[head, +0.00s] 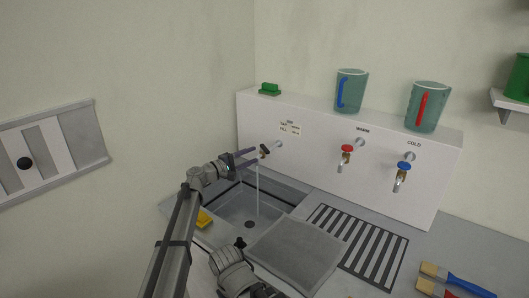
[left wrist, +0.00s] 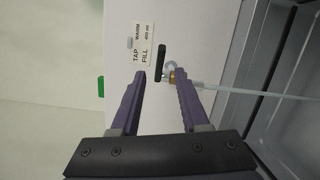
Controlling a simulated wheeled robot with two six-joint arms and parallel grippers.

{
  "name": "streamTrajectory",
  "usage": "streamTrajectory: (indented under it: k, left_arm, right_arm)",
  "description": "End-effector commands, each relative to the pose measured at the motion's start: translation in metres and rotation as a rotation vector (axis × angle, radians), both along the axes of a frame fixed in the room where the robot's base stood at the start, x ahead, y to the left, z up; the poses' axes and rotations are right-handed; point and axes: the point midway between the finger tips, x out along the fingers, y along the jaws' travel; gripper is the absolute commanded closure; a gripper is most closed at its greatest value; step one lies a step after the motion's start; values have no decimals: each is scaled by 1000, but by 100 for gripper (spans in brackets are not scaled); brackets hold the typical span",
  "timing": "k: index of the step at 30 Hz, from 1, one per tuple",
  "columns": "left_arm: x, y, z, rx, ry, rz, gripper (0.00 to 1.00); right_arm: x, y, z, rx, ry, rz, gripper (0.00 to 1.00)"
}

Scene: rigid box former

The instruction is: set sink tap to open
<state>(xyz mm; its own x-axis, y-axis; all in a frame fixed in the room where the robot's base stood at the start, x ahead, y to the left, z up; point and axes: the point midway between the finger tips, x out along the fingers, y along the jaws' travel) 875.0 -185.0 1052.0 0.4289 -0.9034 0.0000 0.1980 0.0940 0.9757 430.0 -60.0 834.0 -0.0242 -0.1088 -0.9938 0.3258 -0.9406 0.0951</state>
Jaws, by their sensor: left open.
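The sink tap (head: 265,151) sticks out of the white wall panel above the sink (head: 235,205), with a dark handle. A thin water stream (head: 257,190) runs from it into the basin. I cannot tell whether a finger touches the tap.
Red warm tap (head: 346,152) and blue cold tap (head: 402,172) sit right on the panel. Two jugs (head: 350,92) (head: 427,107) and a green block (head: 269,89) stand on its ledge. A grey cloth (head: 296,252), drain grille (head: 357,243), yellow sponge (head: 204,219) and brushes (head: 455,280) lie around the sink.

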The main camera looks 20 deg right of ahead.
Motion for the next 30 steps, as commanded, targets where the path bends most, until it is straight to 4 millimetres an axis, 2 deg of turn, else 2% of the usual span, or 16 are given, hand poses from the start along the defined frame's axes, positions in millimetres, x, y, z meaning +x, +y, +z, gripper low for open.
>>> streamTrajectory:
  k: [6,17,30]
  left_arm:
    - [-5,-2,0,90,-180,48,55]
    - [0,-9,0,101,-199,52,55]
    - [29,-62,0,100,-197,51,55]
  right_arm:
    - [0,0,0,0,0,0,50]
    - [0,0,0,0,0,0,50]
    - [0,0,0,0,0,0,50]
